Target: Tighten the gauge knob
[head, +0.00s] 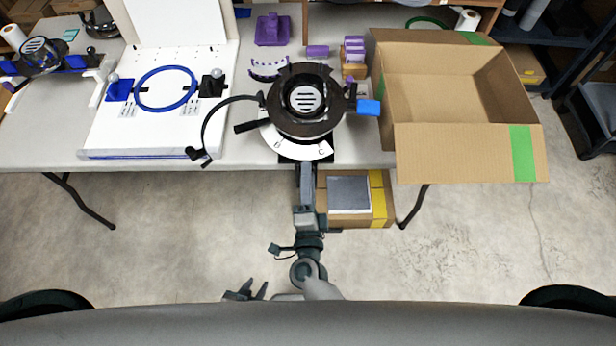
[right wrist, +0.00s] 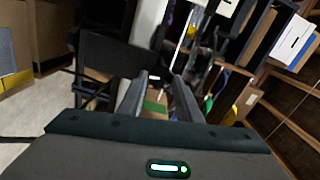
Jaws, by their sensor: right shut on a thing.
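A black round device (head: 275,108) with a slotted silver centre (head: 305,98) stands at the table's front edge. A white lettered scale (head: 312,150) lies at its front and a blue block (head: 368,108) on its right. I cannot tell which part is the gauge knob. My right gripper (head: 304,166) reaches up to the device's front from below. In the right wrist view its fingers (right wrist: 156,82) are shut on a dark part, mostly hidden. My left gripper (head: 257,284) is low, near my base, apart from the table, its fingers spread and empty.
A white board (head: 130,135) with a blue ring (head: 138,88) stands left of the device. An open cardboard box (head: 460,150) is at the right. A smaller box (head: 378,205) sits under the table. Purple parts (head: 272,30) lie behind. The floor in front is clear.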

